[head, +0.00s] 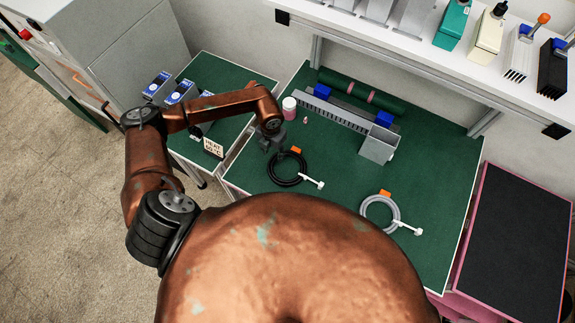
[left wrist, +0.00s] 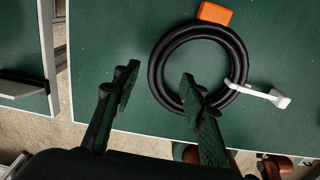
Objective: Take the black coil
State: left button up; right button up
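The black coil (head: 275,172) lies flat on the green bench top, with an orange block at its far edge and a white tie at its right. In the left wrist view the black coil (left wrist: 161,67) shows as a full ring, partly covered by one finger. My left gripper (head: 268,143) is above the coil's far left side. My right gripper is not in view.
A grey coil (head: 368,207) lies to the right on the bench. A slotted grey duct (head: 335,112), a grey box (head: 378,146) and a pink-white jar (head: 289,106) stand at the back. Blue boxes (head: 180,93) and a small sign (head: 213,148) are at the left.

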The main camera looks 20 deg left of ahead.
aim_at(273, 158)
pick_arm(q)
jog(key=f, duration=0.1)
jog(key=f+p, duration=0.1)
jog(key=f, duration=0.3)
jog(key=shift+w+a, duration=0.25)
jog(key=shift+w, duration=0.15)
jog(key=shift+c, duration=0.2)
grip_shut()
